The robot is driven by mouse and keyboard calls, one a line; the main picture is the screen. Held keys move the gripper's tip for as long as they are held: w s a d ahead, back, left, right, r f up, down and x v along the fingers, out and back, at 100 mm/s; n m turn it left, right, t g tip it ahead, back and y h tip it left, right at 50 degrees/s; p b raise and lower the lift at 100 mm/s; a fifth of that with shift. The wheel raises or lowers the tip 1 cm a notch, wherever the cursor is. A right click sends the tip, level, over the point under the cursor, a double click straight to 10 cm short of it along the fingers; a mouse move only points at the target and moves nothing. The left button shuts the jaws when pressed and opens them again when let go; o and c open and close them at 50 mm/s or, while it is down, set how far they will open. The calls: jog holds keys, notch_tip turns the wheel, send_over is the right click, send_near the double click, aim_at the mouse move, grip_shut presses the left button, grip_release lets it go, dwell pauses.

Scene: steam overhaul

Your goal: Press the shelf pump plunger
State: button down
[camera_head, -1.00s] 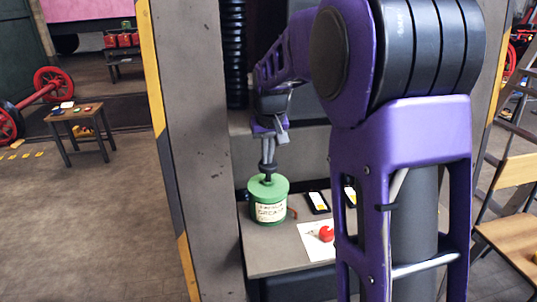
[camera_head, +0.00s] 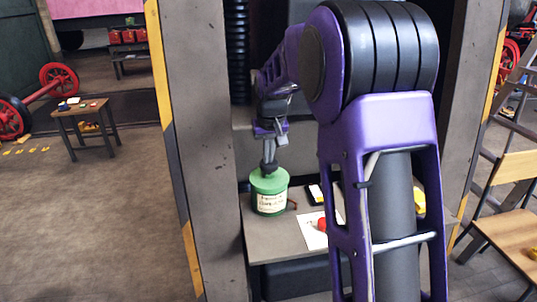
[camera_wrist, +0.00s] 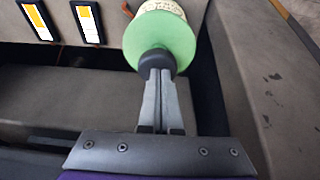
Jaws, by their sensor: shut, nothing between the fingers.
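The shelf pump is a green can (camera_head: 270,198) with a cream label, standing upright on a grey shelf (camera_head: 268,245). Its dark round plunger knob (camera_wrist: 155,60) is on top of the green lid (camera_wrist: 180,42) in the wrist view. My gripper (camera_wrist: 160,75) is shut and empty, its fingertips pointing at the knob and appearing to touch it. In the head view my gripper (camera_head: 269,158) is directly above the can, with the knob low, close to the lid. The exact gap between knob and lid is hard to tell.
A red object (camera_head: 321,225) on a white sheet (camera_head: 309,236) and a dark flat case (camera_head: 316,194) lie right of the can. A grey pillar (camera_head: 200,150) stands close on the left. A wooden chair (camera_head: 505,235) is at the right; the floor left of the pillar is open.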

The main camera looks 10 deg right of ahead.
jog(key=w+p+v, duration=0.1)
jog(key=p+v, duration=0.2)
jog(key=v, duration=1)
jog(key=shift+r, duration=0.5)
jog(key=shift+s, duration=0.15)
dwell(0.6)
